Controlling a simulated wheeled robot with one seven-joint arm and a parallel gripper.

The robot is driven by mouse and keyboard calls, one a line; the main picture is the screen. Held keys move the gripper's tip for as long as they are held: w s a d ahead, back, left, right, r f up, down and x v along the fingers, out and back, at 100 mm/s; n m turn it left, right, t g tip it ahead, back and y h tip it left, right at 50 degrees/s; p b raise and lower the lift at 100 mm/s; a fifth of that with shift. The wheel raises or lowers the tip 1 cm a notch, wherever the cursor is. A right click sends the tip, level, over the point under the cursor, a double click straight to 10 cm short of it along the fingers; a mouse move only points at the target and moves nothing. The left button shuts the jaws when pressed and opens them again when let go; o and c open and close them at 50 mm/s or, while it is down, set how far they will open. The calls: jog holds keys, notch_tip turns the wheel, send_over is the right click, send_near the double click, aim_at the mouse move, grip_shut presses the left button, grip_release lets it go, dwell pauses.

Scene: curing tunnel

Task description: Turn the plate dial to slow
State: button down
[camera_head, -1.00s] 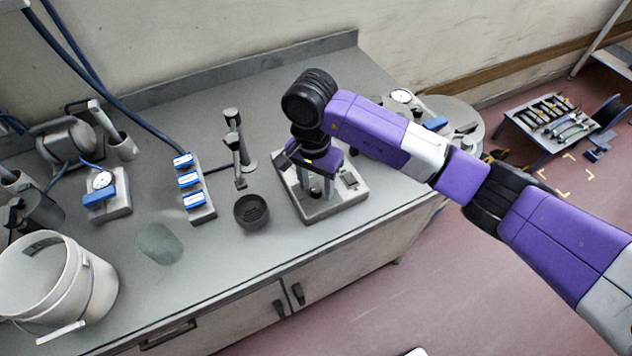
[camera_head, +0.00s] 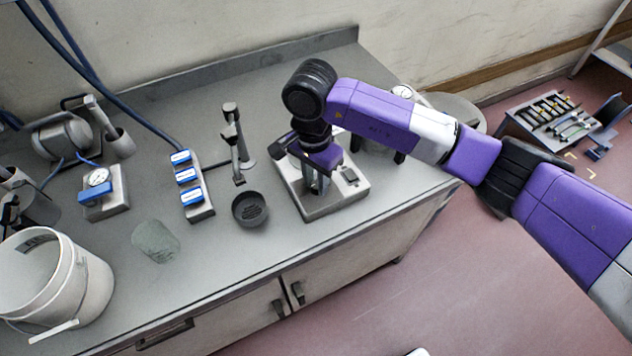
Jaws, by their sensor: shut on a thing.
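The grey plate unit (camera_head: 336,204) stands on the bench, right of the middle. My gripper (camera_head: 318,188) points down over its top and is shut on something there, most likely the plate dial. The dial itself is hidden by the fingers and the wrist, so I cannot read its setting. A small square switch (camera_head: 349,176) on the unit's top shows to the right of the fingers.
A dark round cup (camera_head: 250,209) stands just left of the unit, with a metal stand (camera_head: 238,150) behind it. A blue-switched power strip (camera_head: 190,185) and a white bucket (camera_head: 50,285) are farther left.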

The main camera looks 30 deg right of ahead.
aim_at(316, 183)
jog(key=m+b, duration=0.2)
jog(key=m, duration=0.3)
jog(key=shift+f+m, duration=0.1)
jog(key=shift+m, duration=0.2)
jog(key=shift+m+b, duration=1.05)
jog(key=shift+m, duration=1.05)
jog(key=c, duration=1.1)
grip_release()
jog(key=shift+c, duration=0.2)
jog(key=shift+r, duration=0.2)
notch_tip(316, 183, up, 8)
jog(key=shift+w+d+f+b, duration=0.1)
jog(key=shift+w+f+b, duration=0.05)
jog(key=shift+b, duration=0.55)
